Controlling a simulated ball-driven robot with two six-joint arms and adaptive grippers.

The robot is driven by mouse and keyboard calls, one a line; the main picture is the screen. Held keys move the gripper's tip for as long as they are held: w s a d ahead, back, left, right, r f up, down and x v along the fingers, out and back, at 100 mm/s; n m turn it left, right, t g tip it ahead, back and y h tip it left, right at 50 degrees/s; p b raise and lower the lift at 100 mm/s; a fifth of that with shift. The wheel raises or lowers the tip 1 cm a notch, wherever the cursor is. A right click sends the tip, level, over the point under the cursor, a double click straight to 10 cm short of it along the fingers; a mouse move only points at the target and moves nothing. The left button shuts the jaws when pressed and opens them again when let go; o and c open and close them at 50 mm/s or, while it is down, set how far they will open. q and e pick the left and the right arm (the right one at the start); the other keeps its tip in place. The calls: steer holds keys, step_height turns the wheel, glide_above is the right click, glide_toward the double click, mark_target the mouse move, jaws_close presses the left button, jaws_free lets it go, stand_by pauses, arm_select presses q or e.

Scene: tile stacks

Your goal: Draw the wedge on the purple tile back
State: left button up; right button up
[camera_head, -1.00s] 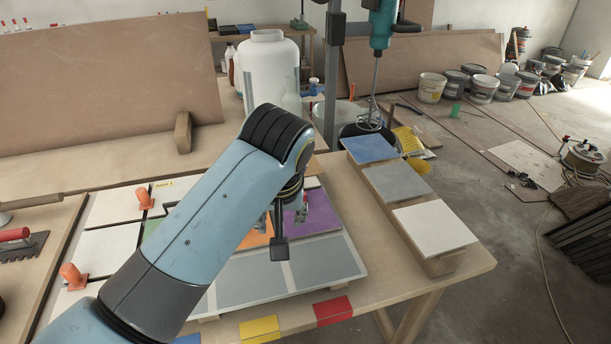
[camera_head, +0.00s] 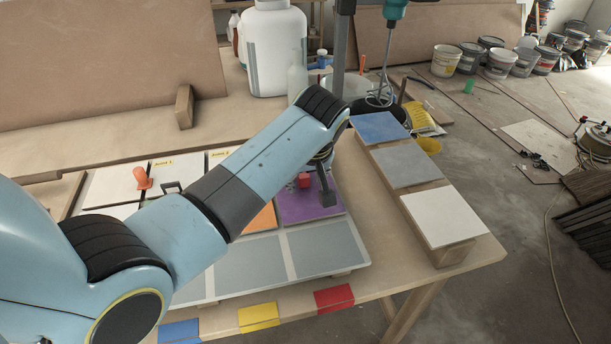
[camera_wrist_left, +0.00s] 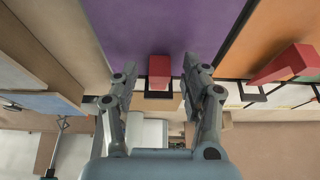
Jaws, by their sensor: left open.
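The purple tile (camera_head: 310,210) lies in the tile board, right of an orange tile (camera_head: 263,219). A small red wedge (camera_head: 304,180) is at the purple tile's far edge; it also shows in the left wrist view (camera_wrist_left: 159,70), beside a dark gap. My left gripper (camera_head: 325,190) is low over the purple tile, close to the wedge. In the left wrist view its two fingers (camera_wrist_left: 160,76) are apart, with the wedge seen between their tips and space on both sides. Whether the fingers are level with the wedge I cannot tell. My right gripper is not in view.
An orange-red wedge (camera_wrist_left: 285,66) stands by the orange tile in the wrist view. Another orange wedge (camera_head: 143,179) stands on the white tiles at left. Blue (camera_head: 378,127), grey (camera_head: 407,166) and white (camera_head: 440,217) tiles lie on a wooden rail at right. Grey tiles (camera_head: 322,248) fill the near row.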

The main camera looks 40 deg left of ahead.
arm_select(q)
steer(key=shift+w+f, duration=0.1)
steer(key=shift+f, duration=0.05)
jaws_close()
stand_by(0.4)
